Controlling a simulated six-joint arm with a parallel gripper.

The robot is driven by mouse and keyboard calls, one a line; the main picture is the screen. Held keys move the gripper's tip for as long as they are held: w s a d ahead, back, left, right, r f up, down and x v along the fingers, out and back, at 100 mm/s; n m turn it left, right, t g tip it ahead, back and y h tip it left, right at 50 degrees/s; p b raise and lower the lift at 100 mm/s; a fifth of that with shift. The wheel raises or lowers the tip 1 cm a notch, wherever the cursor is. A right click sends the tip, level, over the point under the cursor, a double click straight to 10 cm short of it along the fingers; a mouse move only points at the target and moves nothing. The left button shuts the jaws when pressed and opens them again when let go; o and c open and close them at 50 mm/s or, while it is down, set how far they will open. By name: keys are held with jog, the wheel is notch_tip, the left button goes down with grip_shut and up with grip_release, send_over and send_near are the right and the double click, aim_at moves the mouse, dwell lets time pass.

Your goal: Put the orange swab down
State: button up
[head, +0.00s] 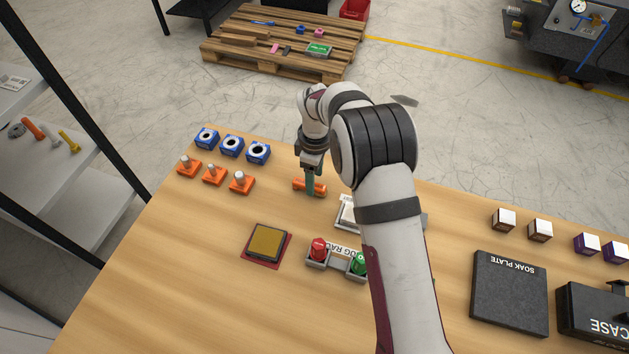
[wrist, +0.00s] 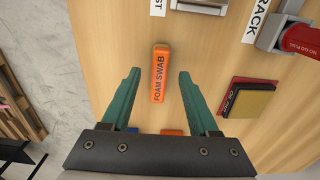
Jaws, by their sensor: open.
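The orange swab (wrist: 160,75), marked "FOAM SWAB", lies flat on the wooden table in the wrist view. It also shows in the head view (head: 318,190), partly hidden behind my gripper. My gripper (head: 310,192) points down at it. In the wrist view my gripper (wrist: 157,75) is open, with one green finger on each side of the swab and a gap of bare table between each finger and it. Whether the swab's far end is touched cannot be told.
Blue blocks (head: 232,146) and orange pieces with grey knobs (head: 213,175) stand left of my gripper. A gold-topped pad (head: 268,242) and a rack with red and green gauges (head: 335,262) are nearer. A soak plate (head: 510,293) lies right. Bare table (head: 180,260) is at left.

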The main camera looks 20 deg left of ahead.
notch_tip(320, 180, up, 10)
jog(key=s+d+r+m, duration=0.4)
jog(key=d+r+m, duration=0.1)
jog(key=d, duration=0.2)
jog(key=s+d+r+m, duration=0.5)
jog(key=d, duration=0.2)
jog(key=s+d+f+m, duration=0.1)
jog(key=s+d+m, duration=0.3)
jog(key=s, duration=0.6)
jog(key=s+d+m+y, duration=0.1)
jog(key=s+d+m, duration=0.3)
jog(key=s+m, duration=0.5)
jog(key=shift+s+d+f+m+y, duration=0.3)
jog(key=shift+s+f, duration=0.1)
jog(key=shift+s, duration=0.25)
